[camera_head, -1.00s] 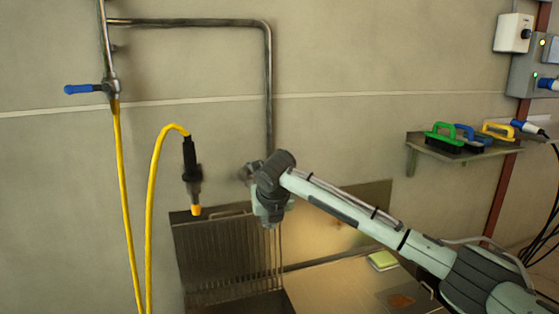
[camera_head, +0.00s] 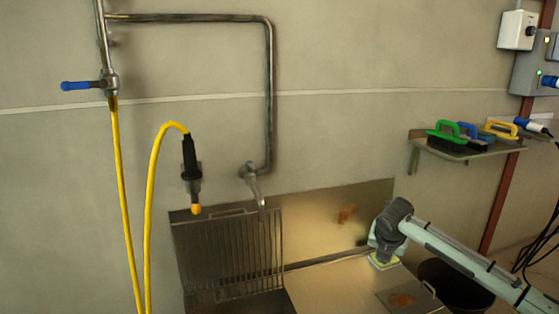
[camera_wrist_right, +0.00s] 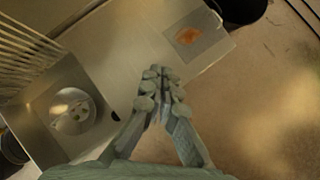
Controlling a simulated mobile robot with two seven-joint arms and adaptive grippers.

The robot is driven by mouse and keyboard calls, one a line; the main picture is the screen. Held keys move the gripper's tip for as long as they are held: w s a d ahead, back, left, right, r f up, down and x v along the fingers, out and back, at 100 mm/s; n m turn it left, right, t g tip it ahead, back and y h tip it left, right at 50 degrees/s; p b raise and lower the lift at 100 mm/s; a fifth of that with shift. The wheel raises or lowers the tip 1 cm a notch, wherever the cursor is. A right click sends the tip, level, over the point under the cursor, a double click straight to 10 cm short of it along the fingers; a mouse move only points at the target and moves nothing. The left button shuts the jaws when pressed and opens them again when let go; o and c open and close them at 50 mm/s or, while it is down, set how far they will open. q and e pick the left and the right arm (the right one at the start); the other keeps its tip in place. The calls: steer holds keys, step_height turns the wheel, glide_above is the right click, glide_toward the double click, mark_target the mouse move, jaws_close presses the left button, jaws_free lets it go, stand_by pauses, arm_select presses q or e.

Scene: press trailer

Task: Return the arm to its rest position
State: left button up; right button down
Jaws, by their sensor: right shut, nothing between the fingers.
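My right arm comes in from the lower right in the head view. The fingers cannot be made out in the head view. My left gripper is not in view.
A yellow hose with a black nozzle (camera_head: 191,157) hangs at the left. A wall pipe (camera_head: 269,90) ends in a tap lever (camera_head: 254,182). A shelf (camera_head: 470,150) holds coloured brushes. A dark bin (camera_head: 455,285) stands behind my arm. A rusty patch (camera_wrist_right: 187,36) marks the unit.

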steer(key=s+d+f+m+g, duration=0.1)
steer(key=s+d+f+m, duration=0.2)
steer(key=s+f+m, duration=1.15)
steer(key=s+d+f+m+g+h, duration=0.1)
steer(key=s+d+f+m, duration=0.3)
steer(key=s, duration=0.4)
steer(key=s+d+f+m+h, duration=0.1)
steer(key=s+d+m, duration=0.3)
steer(key=s+d, duration=0.3)
steer(key=s+d+f+m+g, duration=0.1)
steer(key=s+d+f+m, duration=0.2)
steer(key=s, duration=0.6)
steer(key=s+a+f+m+y, duration=0.1)
steer(key=a+f, duration=0.1)
steer(key=a, duration=0.6)
steer(key=s+a+f+m+y, duration=0.1)
steer(key=a+f+m+y, duration=0.1)
steer(key=a, duration=0.7)
steer(key=shift+a+f, duration=0.3)
steer(key=shift+f, duration=0.35)
